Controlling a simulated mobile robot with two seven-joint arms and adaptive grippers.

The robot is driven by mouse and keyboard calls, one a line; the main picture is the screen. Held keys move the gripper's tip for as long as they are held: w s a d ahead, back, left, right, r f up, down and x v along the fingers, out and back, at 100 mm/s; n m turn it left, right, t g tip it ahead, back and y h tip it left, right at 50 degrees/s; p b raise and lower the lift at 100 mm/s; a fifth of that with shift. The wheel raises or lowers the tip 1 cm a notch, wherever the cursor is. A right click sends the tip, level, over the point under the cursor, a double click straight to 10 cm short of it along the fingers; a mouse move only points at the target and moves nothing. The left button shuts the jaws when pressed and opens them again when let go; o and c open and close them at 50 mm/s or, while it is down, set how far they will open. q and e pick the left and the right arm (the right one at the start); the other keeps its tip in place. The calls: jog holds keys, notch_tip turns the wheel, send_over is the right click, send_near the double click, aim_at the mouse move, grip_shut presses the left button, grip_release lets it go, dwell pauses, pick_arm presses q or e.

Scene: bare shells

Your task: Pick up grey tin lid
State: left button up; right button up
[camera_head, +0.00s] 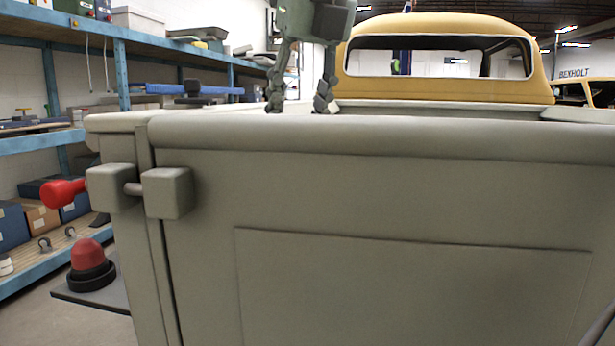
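I cannot make out a grey tin lid in this view. One gripper (299,106) hangs down from the top edge, a little left of the middle; it appears to be my left one, though its arm is cut off by the frame. Its two greenish fingers are spread apart with nothing visible between them. The fingertips are just above the top edge of a grey-green truck tailgate (400,200), and whatever lies behind that edge is hidden.
The tailgate fills the foreground. A yellow truck cab (450,92) stands behind it. At left are blue shelves (40,140) with boxes. A red rounded object (63,192) and a red-topped dark object (90,258) are beside the tailgate.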

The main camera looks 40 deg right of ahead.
jog(key=f, duration=0.1)
jog(key=w+d+f, duration=0.1)
jog(key=shift+f, duration=0.35)
jog(key=x, duration=0.5)
jog(key=c, duration=1)
notch_tip(320, 180, up, 10)
jog(key=shift+f+p, duration=0.25)
jog(key=shift+p, duration=0.35)
pick_arm(q)
notch_tip(320, 180, down, 7)
jog(key=w+d+p, duration=0.1)
jog(key=shift+r+p, duration=0.2)
jog(key=shift+p, duration=0.15)
pick_arm(e)
notch_tip(320, 180, up, 3)
jog(key=shift+f, duration=0.25)
